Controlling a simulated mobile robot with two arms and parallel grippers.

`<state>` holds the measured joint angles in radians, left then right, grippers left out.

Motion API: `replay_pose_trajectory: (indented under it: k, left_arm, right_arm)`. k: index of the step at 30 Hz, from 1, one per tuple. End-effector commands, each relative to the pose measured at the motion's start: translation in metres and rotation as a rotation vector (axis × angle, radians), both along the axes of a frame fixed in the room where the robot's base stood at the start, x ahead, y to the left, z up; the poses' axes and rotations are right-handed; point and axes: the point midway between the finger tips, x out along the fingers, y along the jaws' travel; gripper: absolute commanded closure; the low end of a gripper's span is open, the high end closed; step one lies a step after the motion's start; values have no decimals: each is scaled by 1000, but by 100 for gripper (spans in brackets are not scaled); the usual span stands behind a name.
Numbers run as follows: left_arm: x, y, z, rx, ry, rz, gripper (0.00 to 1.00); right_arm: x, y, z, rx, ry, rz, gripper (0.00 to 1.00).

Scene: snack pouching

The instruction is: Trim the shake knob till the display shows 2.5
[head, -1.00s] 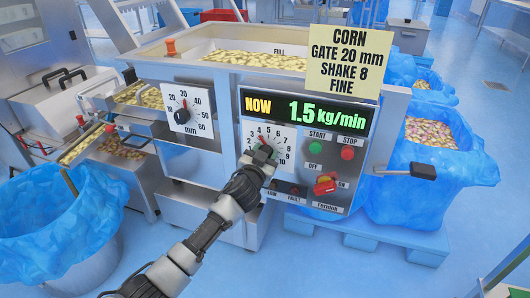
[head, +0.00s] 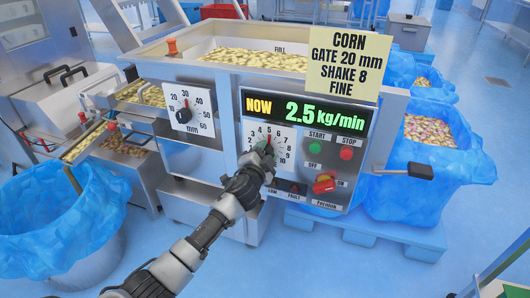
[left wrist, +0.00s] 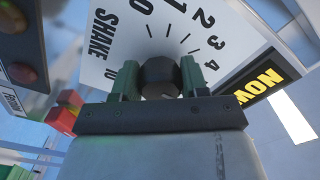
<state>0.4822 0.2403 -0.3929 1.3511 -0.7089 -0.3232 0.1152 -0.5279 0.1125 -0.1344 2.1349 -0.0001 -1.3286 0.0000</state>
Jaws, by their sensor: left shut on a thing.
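The display (head: 307,112) on the machine front reads 2.5 kg/min in green beside the yellow word NOW. Below it is the white shake dial plate (head: 284,134) with numbers around its edge. My left gripper (head: 264,148) is at the dial and hides most of the knob in the head view. In the left wrist view the dark round shake knob (left wrist: 159,76) sits between the two green fingers, and the gripper is shut on it. My right gripper is not in view.
A yellow card (head: 348,62) reads CORN, GATE 20 mm, SHAKE 8, FINE. Right of the dial are a green start button (head: 315,147), a red stop button (head: 346,154) and a red switch (head: 324,183). The gate knob (head: 184,115) is at the left. Blue-lined bins flank the machine.

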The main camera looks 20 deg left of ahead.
Motion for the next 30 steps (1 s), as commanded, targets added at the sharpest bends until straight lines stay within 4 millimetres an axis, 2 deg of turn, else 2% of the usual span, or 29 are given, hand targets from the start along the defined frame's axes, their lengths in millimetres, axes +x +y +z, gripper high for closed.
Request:
replay_pose_trajectory:
  k: [16,17,21,30]
  left_arm:
    - [0,0,-1,22,1,-1,80]
    - [0,0,-1,22,1,-1,51]
    - [0,0,-1,21,0,-1,31]
    - [-2,0,0,21,0,-1,31]
  right_arm:
    - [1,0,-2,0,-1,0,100]
    - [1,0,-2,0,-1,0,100]
    - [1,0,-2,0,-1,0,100]
    - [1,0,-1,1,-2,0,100]
